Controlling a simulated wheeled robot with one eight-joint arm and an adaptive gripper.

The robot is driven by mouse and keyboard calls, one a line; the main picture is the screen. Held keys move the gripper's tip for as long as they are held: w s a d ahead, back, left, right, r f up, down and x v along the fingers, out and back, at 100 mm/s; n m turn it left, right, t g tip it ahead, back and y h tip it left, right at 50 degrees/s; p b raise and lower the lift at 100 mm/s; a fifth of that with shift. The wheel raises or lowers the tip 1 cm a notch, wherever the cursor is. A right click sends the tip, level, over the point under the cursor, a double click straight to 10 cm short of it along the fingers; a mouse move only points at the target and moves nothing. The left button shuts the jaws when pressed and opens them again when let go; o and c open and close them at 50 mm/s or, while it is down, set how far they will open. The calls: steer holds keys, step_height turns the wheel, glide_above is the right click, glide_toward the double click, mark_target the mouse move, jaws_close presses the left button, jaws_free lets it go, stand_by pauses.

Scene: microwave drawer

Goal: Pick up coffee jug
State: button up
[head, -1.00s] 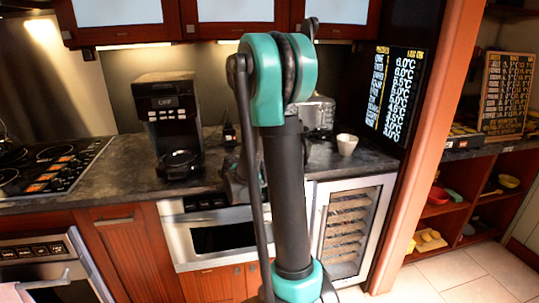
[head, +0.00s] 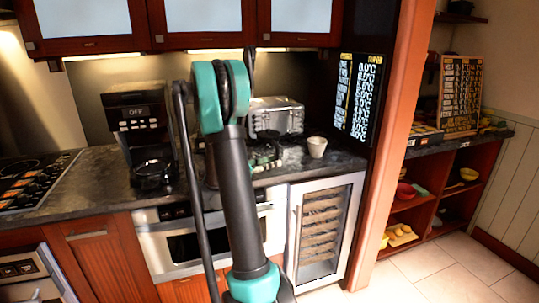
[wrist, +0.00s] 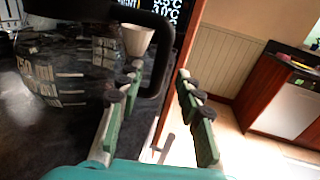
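The coffee jug (wrist: 70,68) fills the left of the wrist view, a clear glass body with white measuring marks and a black handle (wrist: 165,85). My gripper (wrist: 160,75) is open, its green fingers with dark pads reaching forward on the near side of the jug. The lower bend of the handle shows between the fingers; I cannot tell whether they touch it. In the head view my gripper (head: 265,152) is over the counter, partly behind my arm. A dark jug (head: 153,172) shows at the coffee maker (head: 138,125); I cannot tell if it is the same one.
A white cup (head: 317,147) stands on the counter (head: 345,162) to the right, with a silver toaster (head: 276,117) behind. The cup also shows beyond the jug in the wrist view (wrist: 137,40). A stove (head: 30,180) is at the left. A pillar (head: 392,130) bounds the right.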

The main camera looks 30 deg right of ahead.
steer(key=shift+d+f, duration=0.15)
steer(key=shift+d, duration=1.6)
steer(key=shift+d+f, duration=0.1)
steer(key=shift+d, duration=1.6)
steer(key=shift+s, duration=0.1)
jaws_close()
